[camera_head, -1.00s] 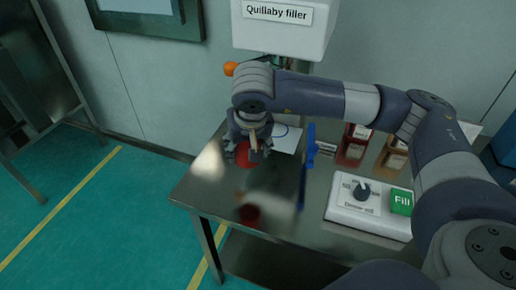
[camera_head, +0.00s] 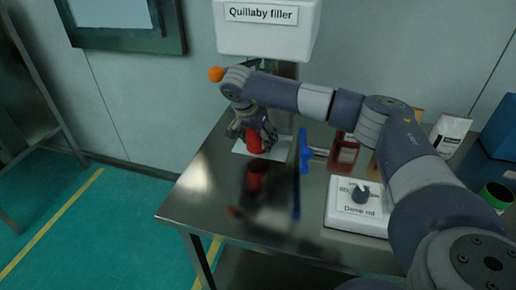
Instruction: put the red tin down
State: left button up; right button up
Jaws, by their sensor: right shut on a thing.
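The red tin (camera_head: 254,142) is held upright in my right gripper (camera_head: 253,132), whose fingers close around it from above. It is over or on a white sheet (camera_head: 239,147) on the steel table (camera_head: 196,183), below the Quillaby filler (camera_head: 265,36). I cannot tell whether the tin's bottom touches the sheet. A red reflection shows on the table in front of it. The gripper hides the top of the tin. My left gripper is not in view.
A blue-edged upright piece (camera_head: 304,160) stands right of the tin. Red bottles (camera_head: 344,152) and a white control box with a knob (camera_head: 357,205) are further right. The table's left front is clear.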

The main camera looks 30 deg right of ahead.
aim_at(251, 132)
notch_tip(251, 132, down, 4)
jog(key=shift+r, duration=0.1)
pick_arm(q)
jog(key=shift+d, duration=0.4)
pick_arm(e)
jog(key=shift+f, duration=0.2)
jog(key=o, duration=1)
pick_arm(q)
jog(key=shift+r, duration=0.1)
pick_arm(e)
jog(key=shift+o, duration=0.2)
jog(key=shift+r, duration=0.1)
jog(key=shift+a+r, duration=0.15)
jog(key=shift+r, duration=0.15)
jog(key=b+v, duration=0.1)
jog(key=v, duration=1)
jog(key=shift+s+r, duration=0.1)
jog(key=shift+r, duration=0.15)
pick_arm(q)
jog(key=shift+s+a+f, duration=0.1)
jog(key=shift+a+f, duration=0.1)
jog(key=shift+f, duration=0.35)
